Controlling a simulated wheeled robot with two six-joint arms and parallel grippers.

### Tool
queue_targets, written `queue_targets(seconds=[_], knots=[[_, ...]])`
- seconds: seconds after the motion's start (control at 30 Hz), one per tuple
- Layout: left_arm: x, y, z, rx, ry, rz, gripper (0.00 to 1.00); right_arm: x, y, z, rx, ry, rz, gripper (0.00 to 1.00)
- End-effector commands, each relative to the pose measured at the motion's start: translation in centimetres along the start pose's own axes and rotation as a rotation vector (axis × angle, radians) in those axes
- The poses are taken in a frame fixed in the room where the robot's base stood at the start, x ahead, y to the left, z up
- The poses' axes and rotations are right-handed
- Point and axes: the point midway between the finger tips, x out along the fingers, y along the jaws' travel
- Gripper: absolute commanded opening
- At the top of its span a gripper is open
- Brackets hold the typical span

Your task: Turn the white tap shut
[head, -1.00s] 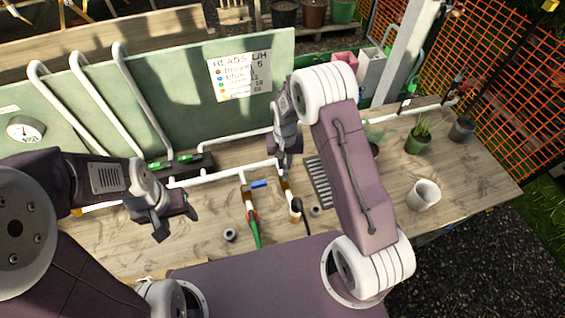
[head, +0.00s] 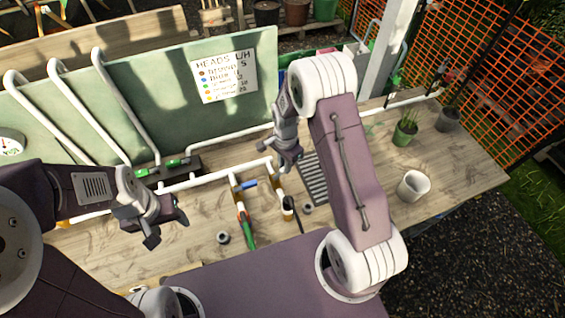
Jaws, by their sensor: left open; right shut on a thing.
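I cannot make out the white tap for certain; my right gripper covers the right end of the white pipe (head: 215,177), where it may be. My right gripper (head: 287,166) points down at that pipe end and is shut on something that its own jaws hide. A blue tap handle (head: 249,184) sits on a drop pipe just left of it. My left gripper (head: 167,227) is open and empty above the bench, left of the drop pipes.
The wooden bench (head: 453,165) carries a white cup (head: 413,186), potted plants (head: 405,130), a dark grate (head: 313,180) and a small grey ring (head: 223,237). A green board (head: 150,90) with a sign (head: 224,77) stands behind. Bare bench lies right of the cup.

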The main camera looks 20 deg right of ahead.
Motion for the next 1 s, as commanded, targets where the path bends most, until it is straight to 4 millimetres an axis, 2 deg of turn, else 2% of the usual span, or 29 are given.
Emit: queue_targets(seconds=[0.2,0.5,1.0], knots=[[0.0,0.0,0.0,0.0,0.0,0.0,0.57,-0.2,0.6,0.0,0.174,0.001,-0.005,0.0],[0.0,0.0,0.0,0.0,0.0,0.0,0.57,-0.2,1.2,0.2,0.337,0.001,-0.006,0.0],[0.0,0.0,0.0,0.0,0.0,0.0,0.57,-0.2,1.4,0.3,0.412,0.001,-0.007,0.0]])
